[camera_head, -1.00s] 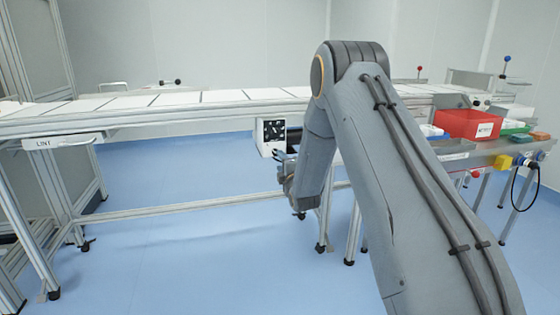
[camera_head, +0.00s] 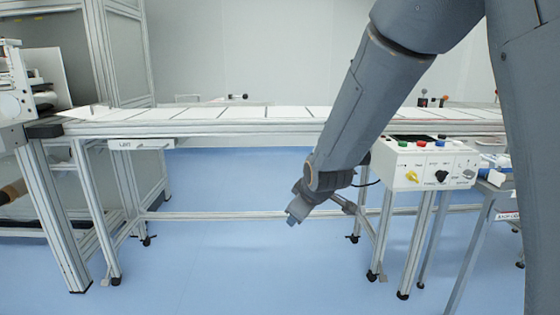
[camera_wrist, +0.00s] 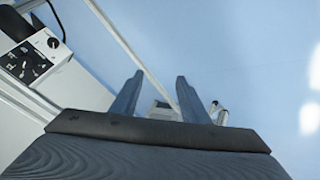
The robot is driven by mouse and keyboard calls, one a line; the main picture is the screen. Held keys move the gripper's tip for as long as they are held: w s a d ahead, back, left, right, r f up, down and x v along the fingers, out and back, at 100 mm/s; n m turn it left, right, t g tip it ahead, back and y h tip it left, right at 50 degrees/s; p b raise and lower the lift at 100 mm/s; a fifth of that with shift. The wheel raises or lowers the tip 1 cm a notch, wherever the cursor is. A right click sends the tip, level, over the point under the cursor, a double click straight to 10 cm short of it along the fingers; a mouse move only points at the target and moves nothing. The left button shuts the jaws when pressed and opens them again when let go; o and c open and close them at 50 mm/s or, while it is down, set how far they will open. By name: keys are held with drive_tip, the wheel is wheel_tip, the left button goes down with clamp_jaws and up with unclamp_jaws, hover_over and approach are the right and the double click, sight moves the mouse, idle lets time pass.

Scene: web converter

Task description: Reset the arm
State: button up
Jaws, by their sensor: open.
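My gripper shows in the wrist view (camera_wrist: 158,100) with its two fingers apart and nothing between them. In the head view, my arm comes down from the upper right, and its gripper end (camera_head: 294,214) points down and left in front of the conveyor frame, below belt height. The gap between the fingers is too small to make out in the head view. The arm's joints are bent.
A long conveyor (camera_head: 250,127) with white panels crosses the view. A white control box (camera_head: 425,165) with coloured buttons and knobs stands close right of my gripper; a control panel also shows in the wrist view (camera_wrist: 30,60). Blue floor (camera_head: 215,265) lies open in front.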

drive_tip(key=s+r+m+g+h, duration=0.15)
drive_tip(key=s+m+g, duration=0.55)
drive_tip(key=s, duration=2.8)
drive_tip(key=d+r+m+g+p, duration=0.1)
drive_tip(key=d+r+m+p, duration=0.2)
drive_tip(key=d+r+p, duration=1)
drive_tip(key=shift+d+r+m+p, duration=0.35)
drive_tip(key=shift+r+p, duration=1.6)
drive_tip(key=shift+p, duration=3.2)
